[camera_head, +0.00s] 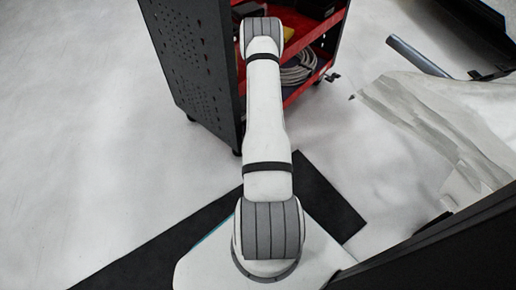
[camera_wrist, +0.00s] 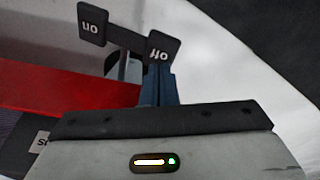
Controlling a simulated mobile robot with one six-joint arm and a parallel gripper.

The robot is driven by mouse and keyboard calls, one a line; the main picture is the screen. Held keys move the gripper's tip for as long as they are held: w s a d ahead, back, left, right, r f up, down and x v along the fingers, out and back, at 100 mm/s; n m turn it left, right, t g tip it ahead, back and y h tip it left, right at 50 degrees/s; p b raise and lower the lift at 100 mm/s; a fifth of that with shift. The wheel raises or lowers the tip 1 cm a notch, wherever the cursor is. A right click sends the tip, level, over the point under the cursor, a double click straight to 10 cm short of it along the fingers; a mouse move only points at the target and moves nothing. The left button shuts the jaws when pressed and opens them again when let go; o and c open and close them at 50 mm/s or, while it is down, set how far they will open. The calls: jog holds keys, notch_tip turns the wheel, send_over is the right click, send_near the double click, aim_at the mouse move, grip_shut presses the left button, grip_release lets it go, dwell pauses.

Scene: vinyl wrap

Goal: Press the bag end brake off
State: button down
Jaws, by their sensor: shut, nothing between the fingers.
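In the wrist view, two black brake pedals with upside-down white lettering stand at the top, joined by a dark bar. The "on" pedal (camera_wrist: 92,22) is at the left and the "off" pedal (camera_wrist: 162,47) is at the right and lower. My gripper (camera_wrist: 158,78) is shut, its blue-grey fingers empty. In the picture its tips lie just below the "off" pedal and overlap its lower edge; I cannot tell whether they touch it. In the head view my gripper is hidden, and I cannot make out the lettered pedals.
A dark cart with a perforated side (camera_head: 185,60) and red shelves stands at the top, partly behind my arm. A coiled cable (camera_head: 298,70) lies on a shelf. Crumpled pale sheeting (camera_head: 430,120) and a grey bar (camera_head: 415,56) are at the right. Pale floor at the left is open.

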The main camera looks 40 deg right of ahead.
jog(key=shift+f, duration=0.1)
dwell(0.4)
jog(key=shift+s+b+x, duration=0.15)
jog(key=shift+b+x, duration=0.4)
jog(key=shift+x, duration=0.2)
jog(key=shift+s+b+x, duration=0.15)
jog(key=shift+b+x, duration=0.35)
jog(key=shift+x, duration=0.2)
jog(key=p+v, duration=0.2)
jog(key=w+p+v, duration=0.1)
jog(key=p+v, duration=0.1)
jog(key=p, duration=0.1)
jog(key=p+v, duration=0.3)
jog(key=shift+w+a, duration=0.2)
